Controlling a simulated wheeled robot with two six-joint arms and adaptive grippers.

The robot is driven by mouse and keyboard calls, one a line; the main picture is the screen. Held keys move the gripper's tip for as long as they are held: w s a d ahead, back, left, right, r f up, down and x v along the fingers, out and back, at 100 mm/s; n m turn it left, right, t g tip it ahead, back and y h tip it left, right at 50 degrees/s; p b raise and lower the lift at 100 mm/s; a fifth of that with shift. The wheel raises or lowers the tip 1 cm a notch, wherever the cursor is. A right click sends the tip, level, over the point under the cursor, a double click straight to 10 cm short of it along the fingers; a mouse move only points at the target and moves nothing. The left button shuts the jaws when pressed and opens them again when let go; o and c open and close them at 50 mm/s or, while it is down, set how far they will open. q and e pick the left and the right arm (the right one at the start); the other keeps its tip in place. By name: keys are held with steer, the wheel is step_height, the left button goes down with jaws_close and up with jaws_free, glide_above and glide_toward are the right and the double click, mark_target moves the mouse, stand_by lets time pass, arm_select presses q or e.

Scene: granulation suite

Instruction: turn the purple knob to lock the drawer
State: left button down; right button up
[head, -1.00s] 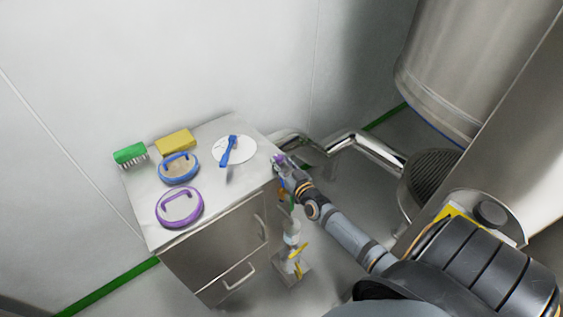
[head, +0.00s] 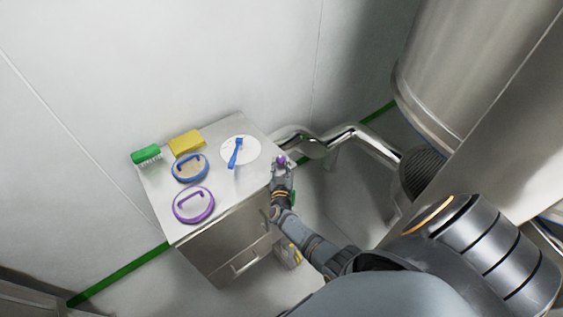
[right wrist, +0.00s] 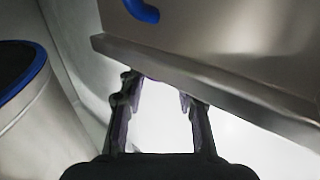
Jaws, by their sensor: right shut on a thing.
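The purple knob (head: 281,160) shows as a small purple patch at the tips of my right gripper (head: 281,167), at the right edge of the steel cabinet. The gripper is shut on it, and its fingers hide most of it. In the right wrist view the two fingers (right wrist: 160,105) stand apart with purple along their inner sides; the knob's shape and turn cannot be made out there. The drawer front (head: 222,252) with its bar handle (head: 243,268) faces the lower right and looks closed. My left gripper is not in view.
On the cabinet top (head: 222,188) are a green brush (head: 146,154), a yellow sponge (head: 186,142), blue (head: 189,168) and purple (head: 193,205) ring-shaped items with handles, and a white plate (head: 247,151) with a blue utensil. Steel pipes (head: 345,135) and a large vessel (head: 455,60) stand right.

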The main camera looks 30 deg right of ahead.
stand_by(0.5)
steer(key=o, duration=1.1)
steer(key=shift+o, duration=0.2)
steer(key=v, duration=1.2)
steer(key=shift+w+a, duration=0.1)
